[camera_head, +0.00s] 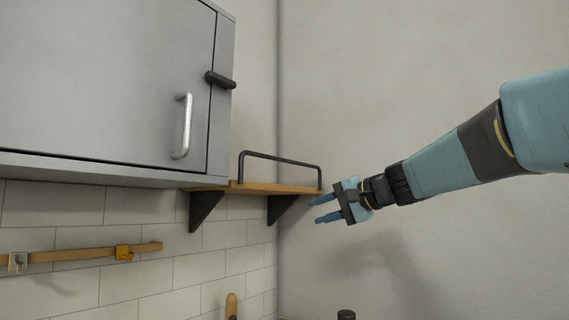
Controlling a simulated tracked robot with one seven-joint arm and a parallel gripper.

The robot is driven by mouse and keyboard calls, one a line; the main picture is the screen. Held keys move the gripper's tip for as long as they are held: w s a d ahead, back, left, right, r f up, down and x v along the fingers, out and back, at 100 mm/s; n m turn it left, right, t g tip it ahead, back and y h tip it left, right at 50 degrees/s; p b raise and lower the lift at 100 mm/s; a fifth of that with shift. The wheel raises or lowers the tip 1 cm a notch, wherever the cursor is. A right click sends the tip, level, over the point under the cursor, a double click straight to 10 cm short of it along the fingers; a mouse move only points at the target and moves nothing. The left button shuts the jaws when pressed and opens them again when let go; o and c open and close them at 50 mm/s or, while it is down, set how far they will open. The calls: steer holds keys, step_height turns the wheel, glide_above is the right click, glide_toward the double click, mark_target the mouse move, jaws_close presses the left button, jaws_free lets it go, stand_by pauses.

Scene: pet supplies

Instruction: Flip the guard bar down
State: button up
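The guard bar (281,158) is a thin dark bar, bent down at both ends, standing upright above a wooden shelf (262,189). Two dark triangular brackets hold the shelf against the tiled wall. My gripper (320,209) is at the right end of the shelf, a little below and to the right of the bar's right leg. Its two blue fingers point left and are apart, with nothing seen between them. I cannot tell whether the gripper touches the shelf edge.
A grey cabinet (105,85) with a silver handle (182,125) and a dark latch (220,80) hangs at the upper left, close to the shelf. A wooden rail (80,255) with hooks runs below it. A plain wall stands behind my arm.

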mark_target(286, 162)
steer(key=w+d+r+m+t+y, duration=0.1)
steer(key=w+r+m+t+y, duration=0.25)
steer(key=w+r, duration=0.75)
steer(key=shift+n+y, duration=0.35)
steer(key=shift+n, duration=0.1)
steer(key=x, duration=1.3)
steer(key=shift+s+a+r, duration=0.15)
steer(key=shift+s+r, duration=0.15)
steer(key=shift+r, duration=0.15)
jaws_close()
steer(key=shift+f, duration=0.1)
